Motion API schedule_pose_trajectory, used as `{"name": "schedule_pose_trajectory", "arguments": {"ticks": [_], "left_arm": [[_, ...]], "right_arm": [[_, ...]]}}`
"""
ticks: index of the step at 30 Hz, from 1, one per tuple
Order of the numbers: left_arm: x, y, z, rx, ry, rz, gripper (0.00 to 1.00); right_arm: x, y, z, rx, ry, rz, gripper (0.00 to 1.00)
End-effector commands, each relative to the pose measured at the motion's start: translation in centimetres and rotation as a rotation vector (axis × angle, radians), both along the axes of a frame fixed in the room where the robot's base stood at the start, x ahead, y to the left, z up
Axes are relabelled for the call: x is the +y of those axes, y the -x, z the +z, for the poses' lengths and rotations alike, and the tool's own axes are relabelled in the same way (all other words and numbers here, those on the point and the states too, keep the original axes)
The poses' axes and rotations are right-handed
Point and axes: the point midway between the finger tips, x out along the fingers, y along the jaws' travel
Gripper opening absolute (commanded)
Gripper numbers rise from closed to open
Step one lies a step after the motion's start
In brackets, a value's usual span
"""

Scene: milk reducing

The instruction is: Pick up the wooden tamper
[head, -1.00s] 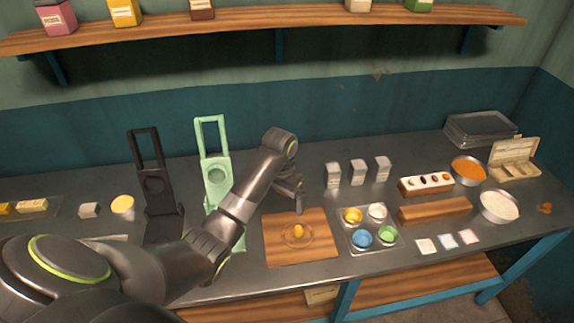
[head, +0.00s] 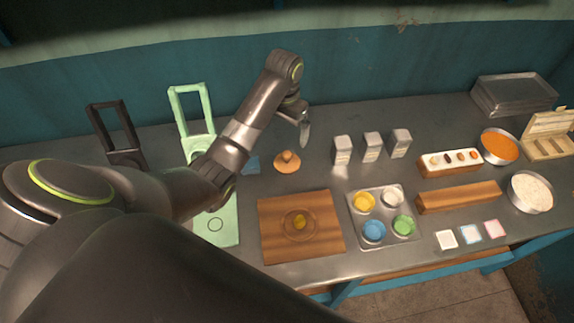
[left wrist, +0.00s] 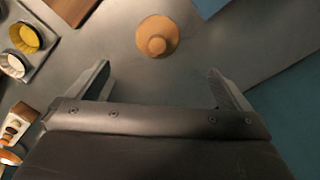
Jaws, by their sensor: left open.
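The wooden tamper (head: 288,160) is a round, light-brown disc with a small knob on top. It stands upright on the grey counter, behind the wooden board. My left gripper (head: 303,128) hangs above the counter, behind and slightly right of the tamper in the head view, apart from it. In the left wrist view the tamper (left wrist: 157,38) lies beyond the two spread fingertips, centred between them and not touched. The left gripper (left wrist: 157,72) is open and empty. My right gripper is not in view.
A wooden board (head: 270,246) with a small yellow lump lies in front of the tamper. A tray of coloured cups (head: 412,238) is to its right, and white cartons (head: 372,146) stand behind. A green press (head: 226,222) stands left. The counter around the tamper is mostly clear.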

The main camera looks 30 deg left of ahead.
Motion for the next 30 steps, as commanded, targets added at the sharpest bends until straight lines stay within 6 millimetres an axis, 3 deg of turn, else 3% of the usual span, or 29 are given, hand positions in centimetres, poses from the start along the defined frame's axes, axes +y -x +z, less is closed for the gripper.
{"name": "schedule_pose_trajectory", "arguments": {"ticks": [1, 9, 15, 23, 30], "left_arm": [[0.0, 0.0, -1.2, 0.0, 0.0, 0.0, 1.0], [0.0, 0.0, -4.2, 0.0, 0.0, 0.0, 1.0], [-0.1, 0.0, -7.0, 0.003, 0.002, 0.0, 1.0], [-0.2, 0.0, -8.7, 0.003, 0.001, 0.0, 1.0], [-0.6, -0.1, -11.8, 0.004, 0.0, 0.0, 1.0]], "right_arm": [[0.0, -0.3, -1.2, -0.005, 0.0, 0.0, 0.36], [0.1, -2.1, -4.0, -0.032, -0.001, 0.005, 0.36], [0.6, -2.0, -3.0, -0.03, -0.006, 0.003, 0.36], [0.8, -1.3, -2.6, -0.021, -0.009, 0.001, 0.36], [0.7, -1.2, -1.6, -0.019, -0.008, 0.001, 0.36]]}}
